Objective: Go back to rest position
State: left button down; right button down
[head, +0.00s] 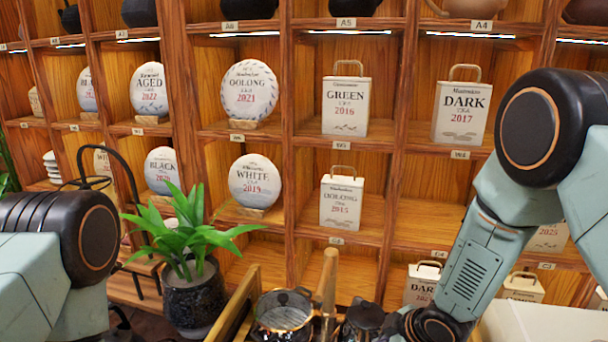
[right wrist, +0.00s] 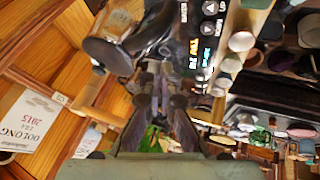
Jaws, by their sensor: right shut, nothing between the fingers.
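My right arm (head: 470,260) comes in from the right of the head view and bends down to the bottom edge. My right gripper (right wrist: 163,85) shows in the right wrist view, its dark fingers together with nothing held. My left arm (head: 60,255) fills the lower left corner of the head view. Its gripper does not show clearly there.
A wooden shelf (head: 395,150) holds round tea cakes such as Oolong 2021 (head: 249,90) and tins such as Dark 2017 (head: 463,113). A potted plant (head: 195,295) stands beside my left arm. A glass pot (head: 284,315) sits at the bottom middle.

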jog(key=s+d+f+m+g+h, duration=0.15)
jog(key=s+f+m, duration=0.3)
jog(key=s, duration=0.75)
jog(key=s+d+f+m+g+h, duration=0.1)
jog(key=s+d+f+m+g, duration=0.3)
jog(key=s, duration=0.7)
jog(key=s+f+m+h, duration=0.15)
jog(key=s+m, duration=0.45)
jog(key=s, duration=0.6)
notch_tip(320, 180, down, 23)
jog(key=w+b, duration=0.1)
jog(key=b, duration=2.1)
jog(key=shift+n+y, duration=0.35)
jog(key=shift+y, duration=0.05)
